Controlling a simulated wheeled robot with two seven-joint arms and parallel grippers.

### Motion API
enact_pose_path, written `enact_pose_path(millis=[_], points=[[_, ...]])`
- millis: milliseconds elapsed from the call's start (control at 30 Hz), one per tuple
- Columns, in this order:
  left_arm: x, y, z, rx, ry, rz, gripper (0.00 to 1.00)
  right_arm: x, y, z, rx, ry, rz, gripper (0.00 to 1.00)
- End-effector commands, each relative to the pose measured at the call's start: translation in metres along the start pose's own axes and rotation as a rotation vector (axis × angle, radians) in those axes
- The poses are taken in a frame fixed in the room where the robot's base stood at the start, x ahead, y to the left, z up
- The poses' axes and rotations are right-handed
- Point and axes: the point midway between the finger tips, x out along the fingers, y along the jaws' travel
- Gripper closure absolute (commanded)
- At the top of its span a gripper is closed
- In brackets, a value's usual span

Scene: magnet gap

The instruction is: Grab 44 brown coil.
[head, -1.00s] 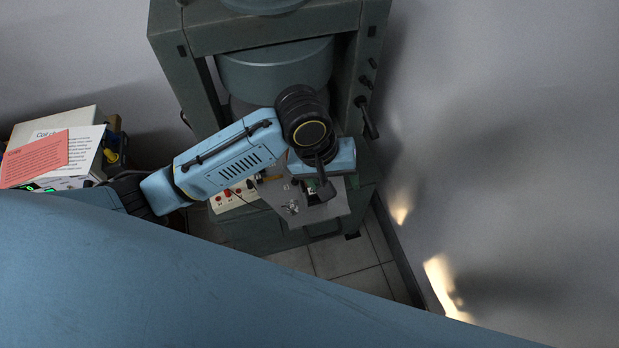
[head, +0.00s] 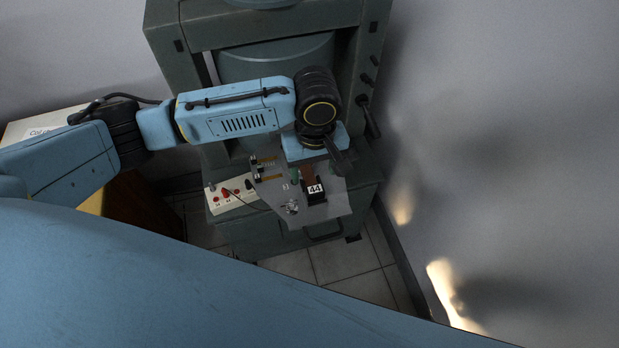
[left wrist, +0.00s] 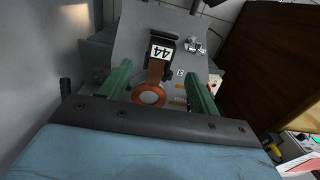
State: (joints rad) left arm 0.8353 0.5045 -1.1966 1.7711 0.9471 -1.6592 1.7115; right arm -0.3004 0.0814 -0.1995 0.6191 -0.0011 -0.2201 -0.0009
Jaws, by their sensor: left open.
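The 44 brown coil is a copper-brown ring (left wrist: 149,95) with a brown strip leading to a black block (left wrist: 160,66) that carries a white 44 label (left wrist: 162,52). It lies on a grey plate (left wrist: 130,35). In the head view the 44 label (head: 315,189) and part of the brown strip (head: 308,173) show; my gripper hides the ring. My left gripper (left wrist: 157,72) is open, its green fingers on either side of the coil with gaps between. It also shows above the plate in the head view (head: 312,160). My right gripper is not in view.
The plate (head: 337,207) is in front of a large grey-green machine frame (head: 163,55). A white panel with red and black sockets (head: 230,195) is at its left. A small metal clamp (head: 291,207) is on the plate. A grey wall (head: 520,130) stands close on the right.

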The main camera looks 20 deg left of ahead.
Motion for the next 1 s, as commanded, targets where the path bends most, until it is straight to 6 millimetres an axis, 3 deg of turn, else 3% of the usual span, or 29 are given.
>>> enact_pose_path(millis=[400,700,1000], points=[[0.050,-0.001,-0.002,0.000,0.000,0.000,0.38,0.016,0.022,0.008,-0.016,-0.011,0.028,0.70],[0.054,0.000,-0.001,0.001,0.001,0.002,0.38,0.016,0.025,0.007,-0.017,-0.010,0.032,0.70],[0.054,0.000,-0.001,0.001,0.001,0.002,0.77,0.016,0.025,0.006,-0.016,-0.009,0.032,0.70]])
